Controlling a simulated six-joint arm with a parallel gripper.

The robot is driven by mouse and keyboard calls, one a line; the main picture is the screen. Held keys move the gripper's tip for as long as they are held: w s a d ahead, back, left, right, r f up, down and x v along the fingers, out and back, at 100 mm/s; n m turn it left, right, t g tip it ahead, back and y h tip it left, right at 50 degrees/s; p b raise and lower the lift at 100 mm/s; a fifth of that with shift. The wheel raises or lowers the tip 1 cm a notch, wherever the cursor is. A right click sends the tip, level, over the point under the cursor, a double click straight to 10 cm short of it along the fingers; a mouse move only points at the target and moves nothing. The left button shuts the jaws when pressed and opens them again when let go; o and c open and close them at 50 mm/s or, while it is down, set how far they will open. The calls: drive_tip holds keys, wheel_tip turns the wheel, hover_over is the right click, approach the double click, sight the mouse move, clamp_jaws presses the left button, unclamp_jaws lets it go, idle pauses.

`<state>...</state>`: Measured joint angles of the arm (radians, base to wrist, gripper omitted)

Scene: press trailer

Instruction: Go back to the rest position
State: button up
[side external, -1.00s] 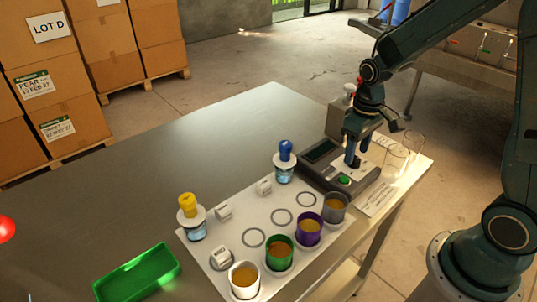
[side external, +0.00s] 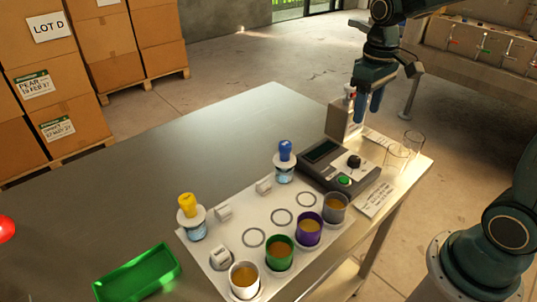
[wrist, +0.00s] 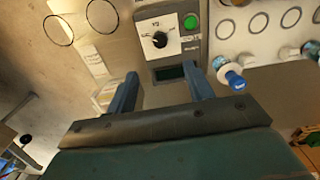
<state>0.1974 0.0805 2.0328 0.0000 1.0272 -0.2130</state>
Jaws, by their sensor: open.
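My gripper (side external: 368,104) is raised above the far end of the table, over the back of a grey instrument, open and empty. In the wrist view my two blue fingers (wrist: 162,92) are spread apart with nothing between them. The grey instrument (side external: 335,170) has a dark display, a black knob (side external: 354,162) and a green button (side external: 344,180). In the wrist view the knob (wrist: 160,40) and the green button (wrist: 190,21) lie beyond my fingertips, apart from them.
Two clear glasses (side external: 397,158) stand right of the instrument. A green tray (side external: 138,272) lies front left. The table's left part is bare.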

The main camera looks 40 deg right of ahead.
idle(0.3)
drive_tip(key=s+a+r+t, duration=0.2)
drive_tip(key=s+a+r, duration=0.1)
drive_tip(key=s, duration=0.5)
drive_tip(key=s+a+r+t, duration=0.2)
drive_tip(key=s+a+t, duration=0.1)
drive_tip(key=s, duration=0.4)
drive_tip(key=shift+s+a+r+t, duration=0.3)
drive_tip(key=shift+s+a+r, duration=0.05)
drive_tip(key=shift+r, duration=0.05)
idle(0.8)
